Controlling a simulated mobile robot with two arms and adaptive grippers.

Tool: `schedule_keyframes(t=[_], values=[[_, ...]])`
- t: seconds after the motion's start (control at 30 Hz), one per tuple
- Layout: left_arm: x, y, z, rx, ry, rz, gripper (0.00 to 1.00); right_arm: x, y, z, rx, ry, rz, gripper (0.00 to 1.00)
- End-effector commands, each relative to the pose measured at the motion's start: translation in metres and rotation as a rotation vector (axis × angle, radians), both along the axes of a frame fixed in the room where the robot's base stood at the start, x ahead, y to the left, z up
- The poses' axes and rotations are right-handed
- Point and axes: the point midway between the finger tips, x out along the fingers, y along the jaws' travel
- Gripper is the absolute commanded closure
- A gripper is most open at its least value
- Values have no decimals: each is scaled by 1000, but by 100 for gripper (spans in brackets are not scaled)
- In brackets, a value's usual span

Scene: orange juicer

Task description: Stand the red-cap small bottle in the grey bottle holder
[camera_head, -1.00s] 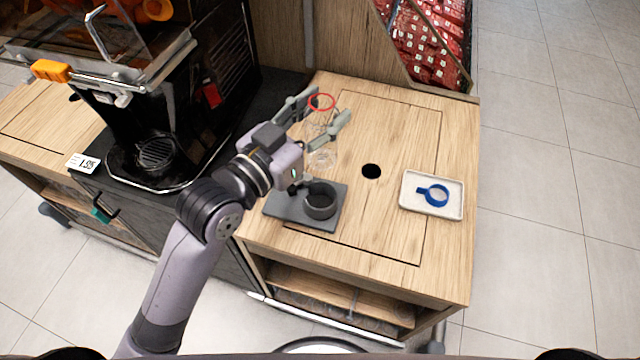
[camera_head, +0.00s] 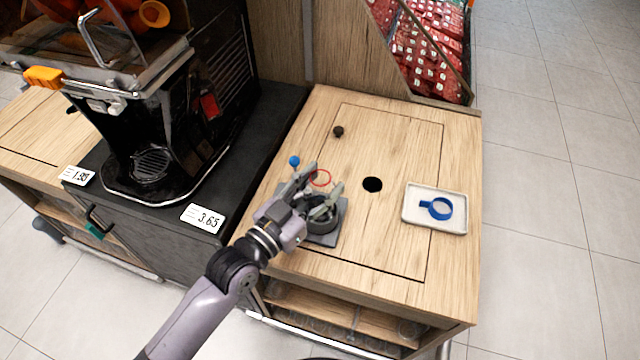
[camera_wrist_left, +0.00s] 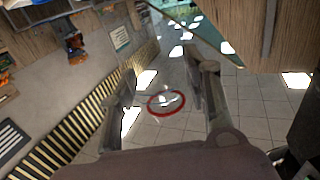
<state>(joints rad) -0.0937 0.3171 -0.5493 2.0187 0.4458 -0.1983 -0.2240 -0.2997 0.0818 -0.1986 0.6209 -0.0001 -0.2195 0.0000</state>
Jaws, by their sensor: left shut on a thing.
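The small bottle shows mainly as a thin red ring (camera_head: 320,178) at its top; its clear body is hard to make out. My left gripper (camera_head: 321,188) is shut on it, with a finger on each side below the ring. In the left wrist view the red ring (camera_wrist_left: 167,103) lies between the two fingers. The grey bottle holder (camera_head: 328,240), a flat base with a dark round cup, is directly below and partly behind the gripper. I cannot tell whether the bottle's bottom is inside the cup or above it. My right gripper is not in view.
A white tray (camera_head: 463,213) with a blue ring-shaped tool (camera_head: 436,208) lies at right. A black hole (camera_head: 372,185) is in the wooden top. A blue ball (camera_head: 294,160) and a dark knob (camera_head: 338,131) are behind the gripper. The black juicer (camera_head: 165,120) stands left.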

Motion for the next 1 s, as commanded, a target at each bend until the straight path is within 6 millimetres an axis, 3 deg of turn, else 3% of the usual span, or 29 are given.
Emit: schedule_keyframes(t=[0.4, 0.43, 0.5, 0.73, 1.0], values=[[0, 0, -6, -1, 1, 0, 77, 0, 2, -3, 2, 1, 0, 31], [0, 0, -6, -1, 0, 0, 55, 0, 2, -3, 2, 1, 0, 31], [0, 0, -5, -1, 0, 0, 51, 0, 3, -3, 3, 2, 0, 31], [0, 0, -5, -1, 0, 0, 36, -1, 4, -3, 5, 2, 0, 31], [0, 0, -5, -1, 0, 0, 36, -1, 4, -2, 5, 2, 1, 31]])
